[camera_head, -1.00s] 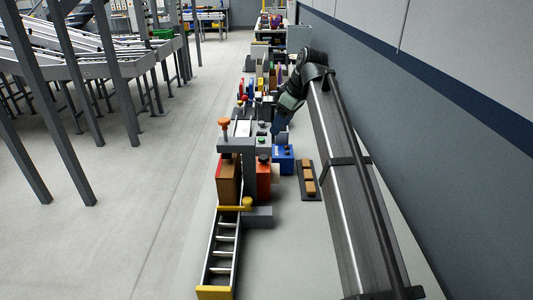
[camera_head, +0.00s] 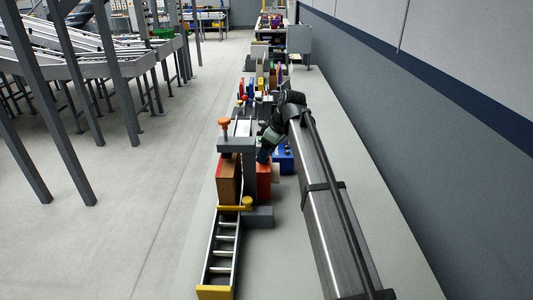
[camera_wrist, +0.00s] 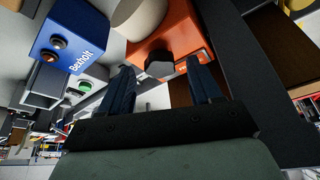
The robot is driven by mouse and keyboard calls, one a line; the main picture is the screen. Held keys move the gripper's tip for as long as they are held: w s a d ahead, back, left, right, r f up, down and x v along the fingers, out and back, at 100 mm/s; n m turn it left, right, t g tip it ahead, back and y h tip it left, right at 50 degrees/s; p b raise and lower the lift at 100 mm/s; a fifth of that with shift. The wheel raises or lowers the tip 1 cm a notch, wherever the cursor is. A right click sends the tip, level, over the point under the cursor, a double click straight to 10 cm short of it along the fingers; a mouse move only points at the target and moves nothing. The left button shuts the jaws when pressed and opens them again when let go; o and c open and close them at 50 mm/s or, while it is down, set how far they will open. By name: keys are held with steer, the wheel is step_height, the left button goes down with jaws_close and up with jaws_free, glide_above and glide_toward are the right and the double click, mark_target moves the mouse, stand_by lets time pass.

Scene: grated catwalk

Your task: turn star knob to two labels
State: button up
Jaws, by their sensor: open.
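An orange box (camera_head: 264,183) stands on the bench, with a dark knob on its face in the wrist view (camera_wrist: 160,69); I cannot make out whether the knob is star-shaped. White lettering shows beside the knob, too small and partly hidden to read. My gripper (camera_wrist: 160,75) is open, its two dark blue fingers pointing at the orange box, one on either side of the knob in the picture. I cannot tell whether they touch it. In the head view my gripper (camera_head: 264,155) is over the orange box and hides the knob.
A grey post frame with an orange-topped knob (camera_head: 224,122) and a brown box (camera_head: 228,178) stand left. A ladder-like chute (camera_head: 221,250) is in front. The wall is to the right.

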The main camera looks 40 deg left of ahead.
steer(key=shift+a+f, duration=0.15)
steer(key=shift+f, duration=0.25)
steer(key=shift+s, duration=0.1)
steer(key=c, duration=1)
